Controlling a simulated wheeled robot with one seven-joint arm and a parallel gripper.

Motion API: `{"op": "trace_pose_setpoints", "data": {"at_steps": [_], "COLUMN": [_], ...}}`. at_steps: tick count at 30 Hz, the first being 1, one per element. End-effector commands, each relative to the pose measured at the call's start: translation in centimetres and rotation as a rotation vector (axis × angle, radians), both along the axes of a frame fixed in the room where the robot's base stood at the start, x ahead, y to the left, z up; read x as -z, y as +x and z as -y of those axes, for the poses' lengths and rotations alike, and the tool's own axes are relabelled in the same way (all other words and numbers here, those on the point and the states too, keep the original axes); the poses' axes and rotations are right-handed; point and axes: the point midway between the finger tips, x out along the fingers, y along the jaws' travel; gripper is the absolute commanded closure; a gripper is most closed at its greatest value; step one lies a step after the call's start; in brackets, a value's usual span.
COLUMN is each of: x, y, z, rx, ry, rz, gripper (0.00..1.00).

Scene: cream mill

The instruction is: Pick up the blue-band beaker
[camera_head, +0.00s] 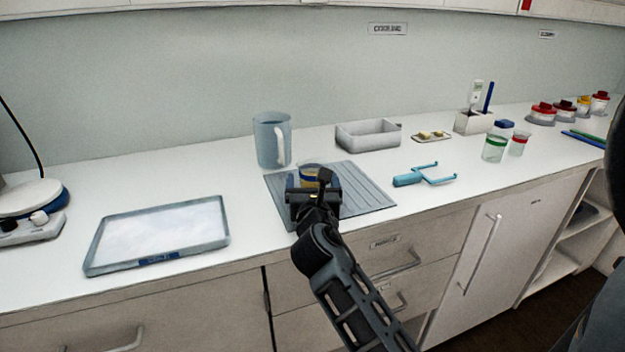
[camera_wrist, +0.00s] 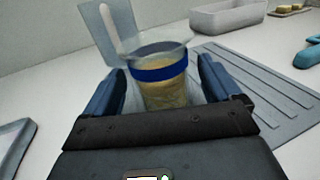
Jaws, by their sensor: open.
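The blue-band beaker (camera_wrist: 160,84) is clear, holds a yellowish filling and stands upright, as the wrist view shows. In the head view the beaker (camera_head: 310,171) shows only its top part, the rest hidden behind my gripper. My gripper (camera_wrist: 160,88) is open, with one blue finger on each side of the beaker; I see a gap at both sides. In the head view my gripper (camera_head: 312,186) is over the grey ribbed mat (camera_head: 360,185), on which the beaker stands.
A blue-grey jug (camera_head: 268,142) stands close behind the beaker. A grey bin (camera_head: 366,136) is at the back, a light-blue forked tool (camera_head: 410,179) to the right, and a tray (camera_head: 155,235) to the left. Green-band (camera_head: 494,150) and red-band (camera_head: 519,145) beakers stand farther right.

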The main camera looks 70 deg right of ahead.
Motion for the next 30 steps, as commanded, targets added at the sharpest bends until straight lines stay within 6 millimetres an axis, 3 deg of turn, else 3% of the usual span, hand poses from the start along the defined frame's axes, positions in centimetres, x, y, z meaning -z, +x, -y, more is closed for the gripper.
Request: {"op": "trace_pose_setpoints", "data": {"at_steps": [7,17,30], "x": [0.0,0.1,0.1], "y": [1.2,1.5,1.5], "z": [3.2,3.7,3.7], "rx": [0.001,0.000,0.000], "ry": [0.000,0.000,0.000], "rz": [0.001,0.001,0.001], "gripper": [0.10,0.11,0.53]}}
